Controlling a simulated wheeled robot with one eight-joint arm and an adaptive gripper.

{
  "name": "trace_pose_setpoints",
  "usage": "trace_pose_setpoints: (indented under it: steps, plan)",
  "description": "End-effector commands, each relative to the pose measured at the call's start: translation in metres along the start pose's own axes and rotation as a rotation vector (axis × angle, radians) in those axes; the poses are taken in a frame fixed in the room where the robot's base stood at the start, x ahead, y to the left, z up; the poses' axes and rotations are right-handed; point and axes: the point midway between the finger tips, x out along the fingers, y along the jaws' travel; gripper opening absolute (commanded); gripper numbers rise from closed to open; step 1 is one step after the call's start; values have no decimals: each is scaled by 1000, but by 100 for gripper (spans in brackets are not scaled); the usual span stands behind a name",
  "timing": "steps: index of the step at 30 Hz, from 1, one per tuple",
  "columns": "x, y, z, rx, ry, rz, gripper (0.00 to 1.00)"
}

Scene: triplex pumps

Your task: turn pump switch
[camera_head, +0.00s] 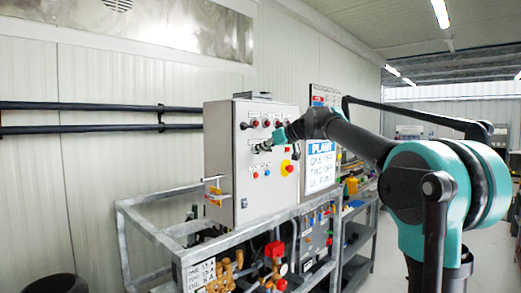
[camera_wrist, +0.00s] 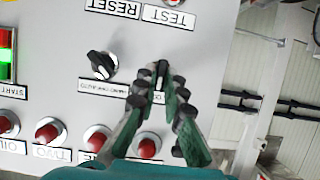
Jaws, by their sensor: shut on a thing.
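A grey control cabinet (camera_head: 243,160) stands on a metal frame in the head view, its front panel facing my arm. My gripper (camera_head: 266,145) is at the upper part of that panel. In the wrist view my gripper (camera_wrist: 160,85) is shut on a black rotary switch (camera_wrist: 162,69), whose tip shows between the green-and-black fingers. Its label is partly covered by the fingers. A second black rotary switch (camera_wrist: 101,65) with a white pointer mark sits beside it to the left, untouched.
Several red lamps (camera_wrist: 49,131) line the panel near the fingers, and a lit green indicator (camera_wrist: 5,68) is at the left edge. A red emergency button (camera_head: 287,168) is lower on the cabinet. A white sign (camera_head: 320,165) stands to its right. Pipes run along the wall.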

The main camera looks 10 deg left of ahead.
Motion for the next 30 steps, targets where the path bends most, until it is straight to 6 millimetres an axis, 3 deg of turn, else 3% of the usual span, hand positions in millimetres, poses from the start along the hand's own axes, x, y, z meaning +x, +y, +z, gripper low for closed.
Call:
trace_pose_setpoints:
  steps: [30]
  plan:
    - [1, 7, 2, 632, 0, -261, 0]
